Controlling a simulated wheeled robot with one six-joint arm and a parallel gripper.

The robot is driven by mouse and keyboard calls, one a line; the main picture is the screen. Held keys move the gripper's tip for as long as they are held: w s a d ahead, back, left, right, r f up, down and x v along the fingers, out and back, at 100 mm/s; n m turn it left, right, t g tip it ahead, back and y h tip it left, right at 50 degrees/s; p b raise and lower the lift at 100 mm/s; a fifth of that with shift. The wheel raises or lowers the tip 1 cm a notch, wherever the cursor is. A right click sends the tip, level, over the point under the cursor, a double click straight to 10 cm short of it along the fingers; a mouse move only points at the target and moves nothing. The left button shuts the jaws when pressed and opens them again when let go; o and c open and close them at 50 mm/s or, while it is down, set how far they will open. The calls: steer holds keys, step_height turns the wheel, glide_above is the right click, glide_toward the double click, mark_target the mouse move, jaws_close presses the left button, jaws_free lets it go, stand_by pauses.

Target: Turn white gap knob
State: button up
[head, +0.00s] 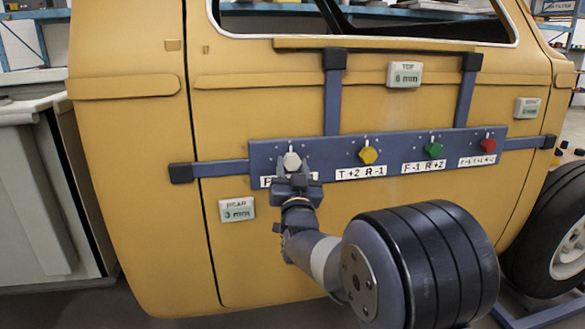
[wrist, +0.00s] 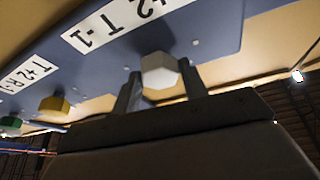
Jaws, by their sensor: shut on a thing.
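The white knob (head: 291,161) sits at the left end of a blue-grey bar on a yellow car door. It is six-sided in the wrist view (wrist: 160,70). My gripper (head: 292,172) reaches it from below and in front, shut on it with one finger on each side. The fingers (wrist: 160,80) stand left and right of the knob in the wrist view. The knob's label is mostly hidden by my gripper in the head view; the wrist view shows part of it, ending in "2 T-1". A yellow knob (head: 368,155), green knob (head: 433,150) and red knob (head: 488,145) follow to the right.
Small displays sit on the body: "REAR" (head: 237,209) seems to read 3 mm, and "TOP" (head: 404,75) has a digit hard to read. A third (head: 527,107) is too small to read. A grey cabinet (head: 45,190) stands left, a wheel (head: 560,245) right.

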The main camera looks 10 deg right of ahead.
steer(key=shift+d+f+n+b, duration=0.1)
steer(key=shift+f+n+b, duration=0.05)
steer(key=shift+n+b, duration=0.35)
steer(key=shift+y+b, duration=0.4)
steer(key=n+y+b, duration=0.2)
steer(key=n, duration=0.1)
steer(key=shift+d+f+n+b, duration=0.1)
steer(key=shift+n+b, duration=0.2)
steer(key=shift+n, duration=0.1)
steer(key=n+y+b, duration=0.1)
steer(key=n+y, duration=0.1)
steer(key=n, duration=0.1)
steer(key=shift+n+b, duration=0.3)
steer(key=shift+b, duration=0.1)
steer(key=shift+d+r+n+y+b, duration=0.15)
steer(key=shift+n+y, duration=0.4)
steer(key=shift+n, duration=0.55)
steer(key=shift+a+r+n+y+b, duration=0.1)
steer(key=shift+n+y+b, duration=0.15)
steer(key=shift+n+y, duration=0.6)
steer(key=shift+n+g, duration=0.3)
steer(key=shift+n, duration=0.15)
steer(key=o, duration=1)
